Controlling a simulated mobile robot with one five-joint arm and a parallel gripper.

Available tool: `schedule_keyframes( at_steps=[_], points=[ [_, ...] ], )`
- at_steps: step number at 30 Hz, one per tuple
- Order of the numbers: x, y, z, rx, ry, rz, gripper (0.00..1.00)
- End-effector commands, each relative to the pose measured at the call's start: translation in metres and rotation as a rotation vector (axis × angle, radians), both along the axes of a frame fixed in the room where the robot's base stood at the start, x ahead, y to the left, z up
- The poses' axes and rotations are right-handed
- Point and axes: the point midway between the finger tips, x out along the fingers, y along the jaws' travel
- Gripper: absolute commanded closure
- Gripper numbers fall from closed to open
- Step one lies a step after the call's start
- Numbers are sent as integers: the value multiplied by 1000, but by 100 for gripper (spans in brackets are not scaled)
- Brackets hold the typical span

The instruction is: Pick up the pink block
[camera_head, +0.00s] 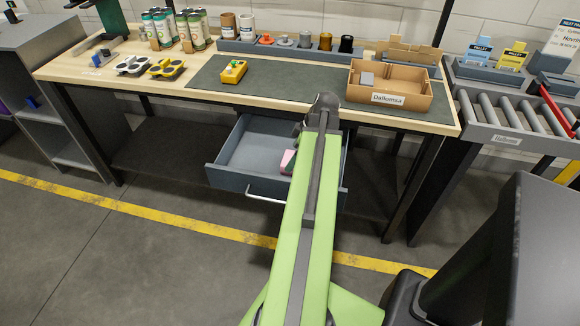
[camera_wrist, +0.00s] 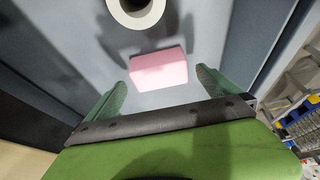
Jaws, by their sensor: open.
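The pink block (camera_wrist: 159,70) lies on the grey floor of the open drawer, seen in the wrist view just ahead of my gripper. It also shows in the head view (camera_head: 287,161), partly hidden by my green arm. My gripper (camera_wrist: 162,86) is open, with one green finger on each side of the block's near end. I see a gap between the block and each finger. In the head view my gripper is mostly hidden behind the arm.
A white ring-shaped roll (camera_wrist: 137,8) lies in the drawer just beyond the block. The drawer (camera_head: 252,185) is pulled out under the workbench, with walls close on both sides. A cardboard box (camera_head: 420,102) and a yellow object (camera_head: 233,72) stand on the bench mat above.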

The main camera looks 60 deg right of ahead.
Motion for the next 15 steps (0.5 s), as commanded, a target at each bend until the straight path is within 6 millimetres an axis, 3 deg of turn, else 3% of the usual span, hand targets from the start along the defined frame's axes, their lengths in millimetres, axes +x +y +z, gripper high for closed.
schedule_keyframes(
  at_steps=[1, 6, 14, 15],
  points=[
    [4, 1, -14, 0, 0, 1, 0],
    [16, 5, -41, -1, 0, 2, 0],
    [18, 5, -39, 0, 0, 0, 0],
    [18, 5, -39, 0, 0, 0, 5]
  ],
)
